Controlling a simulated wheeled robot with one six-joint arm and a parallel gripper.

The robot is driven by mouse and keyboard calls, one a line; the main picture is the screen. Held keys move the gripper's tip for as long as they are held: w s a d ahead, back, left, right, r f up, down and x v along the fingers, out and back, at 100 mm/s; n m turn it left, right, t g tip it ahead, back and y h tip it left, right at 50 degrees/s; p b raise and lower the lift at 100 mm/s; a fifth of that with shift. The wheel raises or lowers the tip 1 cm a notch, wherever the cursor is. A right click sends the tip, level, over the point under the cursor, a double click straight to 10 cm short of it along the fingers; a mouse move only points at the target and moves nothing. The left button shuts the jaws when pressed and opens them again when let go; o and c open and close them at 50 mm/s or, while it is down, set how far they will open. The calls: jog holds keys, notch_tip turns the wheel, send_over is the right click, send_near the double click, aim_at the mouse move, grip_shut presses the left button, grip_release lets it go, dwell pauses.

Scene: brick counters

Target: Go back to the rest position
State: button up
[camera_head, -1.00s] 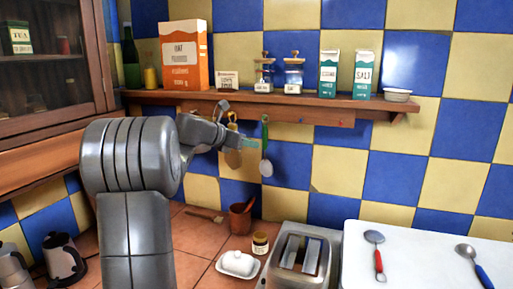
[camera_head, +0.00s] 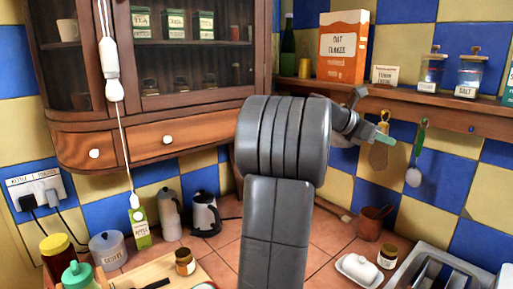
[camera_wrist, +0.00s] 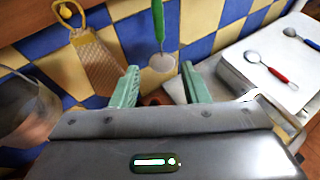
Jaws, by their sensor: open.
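My gripper (camera_head: 385,130) is at the end of my raised arm, in front of the tiled wall just below the wooden shelf. In the wrist view, its two green fingers (camera_wrist: 159,88) stand apart with nothing between them. A hanging grater (camera_wrist: 98,62) is to the left of the fingers. A green-handled utensil (camera_wrist: 159,30) hangs beyond the gap between them. In the head view, the same utensil (camera_head: 420,145) hangs just right of the gripper.
The wooden shelf (camera_head: 455,108) holds a cereal box (camera_head: 342,47) and jars. A wall cabinet (camera_head: 170,95) is at left. Terracotta counter (camera_head: 310,255) is partly clear.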

aim_at(416, 152)
jog(key=p+x, duration=0.1)
jog(key=x, duration=1.2)
jog(key=shift+s, duration=0.15)
jog(key=shift+s+a+r, duration=0.35)
jog(key=shift+a+r, duration=0.05)
jog(key=shift+a, duration=0.1)
jog(key=shift+d, duration=0.1)
